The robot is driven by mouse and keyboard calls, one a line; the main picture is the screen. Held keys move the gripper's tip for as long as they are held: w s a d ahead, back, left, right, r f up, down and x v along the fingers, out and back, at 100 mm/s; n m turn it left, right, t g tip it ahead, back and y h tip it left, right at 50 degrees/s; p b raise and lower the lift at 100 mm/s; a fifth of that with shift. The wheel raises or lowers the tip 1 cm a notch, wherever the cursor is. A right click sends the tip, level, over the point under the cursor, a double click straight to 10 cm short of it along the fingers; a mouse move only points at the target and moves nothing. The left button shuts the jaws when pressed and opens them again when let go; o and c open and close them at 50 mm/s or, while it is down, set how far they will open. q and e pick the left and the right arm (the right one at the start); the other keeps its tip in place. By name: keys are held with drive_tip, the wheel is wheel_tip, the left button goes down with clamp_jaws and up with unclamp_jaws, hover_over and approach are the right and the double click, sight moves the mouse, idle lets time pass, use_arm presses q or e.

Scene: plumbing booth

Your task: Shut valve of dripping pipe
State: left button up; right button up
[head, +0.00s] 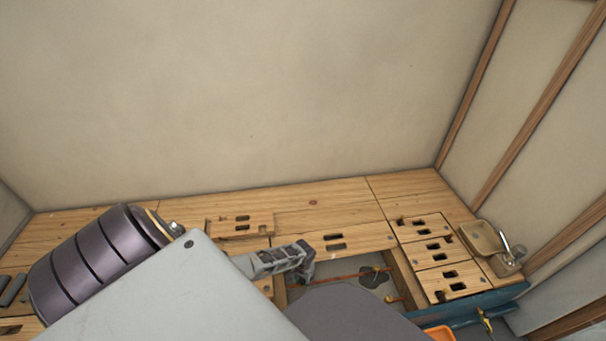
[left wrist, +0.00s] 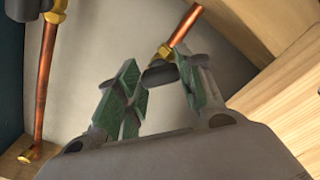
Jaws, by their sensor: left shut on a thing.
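In the left wrist view a copper pipe (left wrist: 186,24) with a brass fitting ends at a dark valve handle (left wrist: 158,75). My left gripper (left wrist: 163,84) has its green-padded fingers on either side of this handle and is shut on it. In the head view my left gripper (head: 303,263) reaches into an opening in the wooden floor, where a thin copper pipe (head: 337,278) runs. The handle in its fingers is hidden there. No drip can be made out. My right gripper is not in view.
A second copper pipe (left wrist: 46,85) stands at left in the left wrist view. Wooden boards with slots (head: 345,239) surround the opening. A purple ribbed cylinder (head: 95,260) lies at left. A tan tray (head: 481,238) and a blue edge (head: 462,308) are at right.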

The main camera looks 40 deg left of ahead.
sight(303, 279)
use_arm(q)
drive_tip(key=m, duration=0.5)
drive_tip(key=shift+p, duration=0.3)
drive_tip(key=shift+m, duration=2.5)
drive_tip(key=o, duration=1)
drive_tip(key=shift+r, duration=0.15)
drive_tip(key=shift+r, duration=5.8)
